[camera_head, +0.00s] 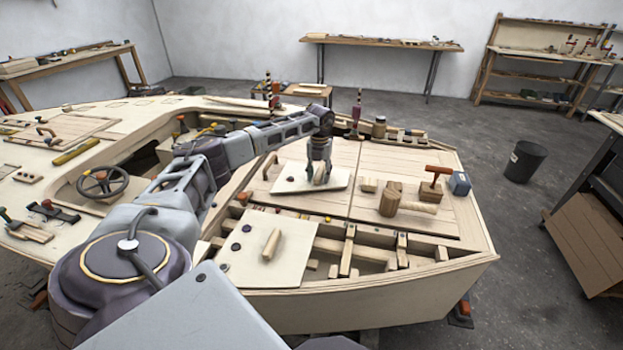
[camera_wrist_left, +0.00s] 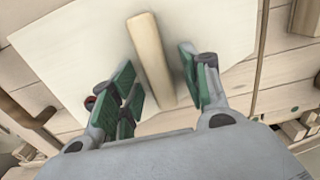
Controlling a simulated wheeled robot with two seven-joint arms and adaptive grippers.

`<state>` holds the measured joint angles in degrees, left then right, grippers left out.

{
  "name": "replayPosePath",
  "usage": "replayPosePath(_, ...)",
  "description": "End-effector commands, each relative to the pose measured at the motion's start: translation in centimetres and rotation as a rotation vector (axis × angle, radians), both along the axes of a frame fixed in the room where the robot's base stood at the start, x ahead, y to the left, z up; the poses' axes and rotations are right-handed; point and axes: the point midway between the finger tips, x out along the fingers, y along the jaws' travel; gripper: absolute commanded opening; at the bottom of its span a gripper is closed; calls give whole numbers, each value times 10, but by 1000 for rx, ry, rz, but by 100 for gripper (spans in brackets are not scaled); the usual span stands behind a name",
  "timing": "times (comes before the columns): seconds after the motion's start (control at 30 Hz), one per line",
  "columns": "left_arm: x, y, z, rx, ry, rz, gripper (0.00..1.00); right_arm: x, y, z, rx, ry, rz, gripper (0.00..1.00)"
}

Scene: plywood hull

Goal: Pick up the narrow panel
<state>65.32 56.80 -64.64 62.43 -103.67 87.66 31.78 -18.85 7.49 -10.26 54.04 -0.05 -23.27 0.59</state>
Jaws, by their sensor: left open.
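A flat pale panel (camera_head: 290,181) lies on the planked deck, with a wooden bar handle on its top; I take it for the narrow panel. My left gripper (camera_head: 320,177) reaches down over it from above. In the left wrist view, the open green-padded fingers (camera_wrist_left: 161,88) stand on either side of the bar handle (camera_wrist_left: 150,55), with gaps between pads and bar. The panel (camera_wrist_left: 90,40) spreads beneath them. A second pale panel (camera_head: 290,243) with a similar bar lies nearer, over the open frame. My right gripper is out of view.
Open framed compartments (camera_head: 370,255) line the near edge. A steering wheel (camera_head: 103,181) is at left.

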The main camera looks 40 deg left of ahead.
Motion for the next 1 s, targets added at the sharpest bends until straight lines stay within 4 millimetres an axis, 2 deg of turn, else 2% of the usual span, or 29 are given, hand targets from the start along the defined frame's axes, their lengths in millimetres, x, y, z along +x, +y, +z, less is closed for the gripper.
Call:
replayPosePath(0.13,0,0,-5,0,0,1,46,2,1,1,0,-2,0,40)
replayPosePath(0.57,0,0,-5,0,0,0,45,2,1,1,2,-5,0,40)
replayPosePath(0.9,0,0,-5,1,0,0,1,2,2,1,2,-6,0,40)
replayPosePath(1.0,0,0,-5,0,-1,0,0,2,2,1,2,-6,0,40)
